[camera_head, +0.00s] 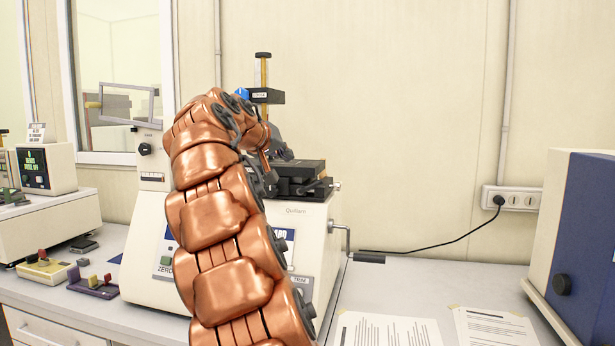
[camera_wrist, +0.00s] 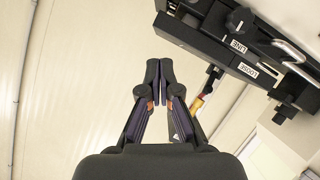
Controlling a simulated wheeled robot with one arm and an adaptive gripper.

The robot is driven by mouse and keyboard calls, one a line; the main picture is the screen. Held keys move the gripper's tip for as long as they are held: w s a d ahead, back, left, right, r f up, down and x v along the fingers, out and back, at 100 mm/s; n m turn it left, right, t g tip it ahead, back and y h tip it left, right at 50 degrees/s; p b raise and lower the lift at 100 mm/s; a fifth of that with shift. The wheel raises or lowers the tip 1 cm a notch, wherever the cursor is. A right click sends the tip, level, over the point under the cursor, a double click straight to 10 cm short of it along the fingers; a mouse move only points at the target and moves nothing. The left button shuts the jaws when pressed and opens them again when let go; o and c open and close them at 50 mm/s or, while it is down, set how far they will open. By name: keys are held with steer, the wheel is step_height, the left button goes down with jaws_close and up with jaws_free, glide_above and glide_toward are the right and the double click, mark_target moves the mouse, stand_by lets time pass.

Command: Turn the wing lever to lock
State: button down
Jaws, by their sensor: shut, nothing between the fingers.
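The cream testing machine (camera_head: 315,225) stands on the bench behind my copper arm, with a black slide block (camera_head: 300,172) on top. A black knob-like piece (camera_wrist: 240,20) and a bent silver rod (camera_wrist: 290,48) sit by the labels. I cannot tell for sure which part is the wing lever. My gripper (camera_wrist: 159,72) is shut and empty, left of the assembly and apart from it in the picture.
A vertical post with a black bracket (camera_head: 266,96) rises behind my arm. A crank handle (camera_head: 368,257) sticks out at the machine's right. A blue and cream box (camera_head: 590,240) stands far right; paper sheets (camera_head: 388,330) lie in front. Several small items are at left.

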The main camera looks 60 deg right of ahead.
steer(key=d, duration=0.1)
steer(key=p, duration=0.3)
glide_above(311, 187)
steer(key=w, duration=0.2)
steer(key=f, duration=0.3)
steer(key=shift+a+f, duration=0.15)
steer(key=shift+a, duration=0.15)
steer(key=shift+s+a+f, duration=0.15)
steer(key=shift+s+f, duration=0.5)
steer(key=shift+f, duration=0.25)
steer(key=shift+s+f+p, duration=0.3)
steer(key=shift+s+f, duration=0.1)
steer(key=shift+f, duration=0.45)
steer(key=shift+f, duration=0.1)
steer(key=shift+f, duration=0.1)
